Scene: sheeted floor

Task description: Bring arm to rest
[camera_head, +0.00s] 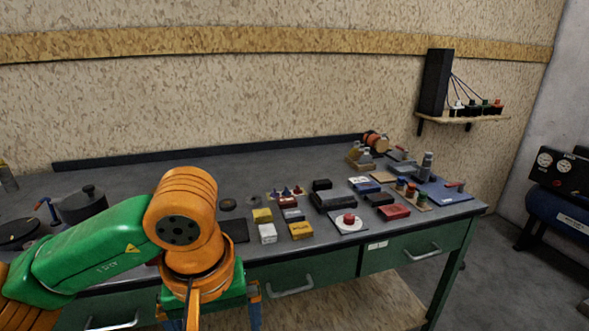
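My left arm, green and orange, comes in from the left and bends down in front of the bench. At its end my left gripper (213,316) hangs at the lower edge of the view, below the bench top's front edge. Its two blue-sided fingers stand wide apart. An orange bar crosses in front of it, and the fingertips are cut off by the frame. I see nothing held between the fingers. My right arm and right gripper are not in view.
The grey workbench (140,165) has green drawers (408,251) and several small boxes and tools at its right. A dark lidded pot (84,206) stands at the left. A wall shelf (460,117) is at the right. A blue machine (562,212) stands on the floor.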

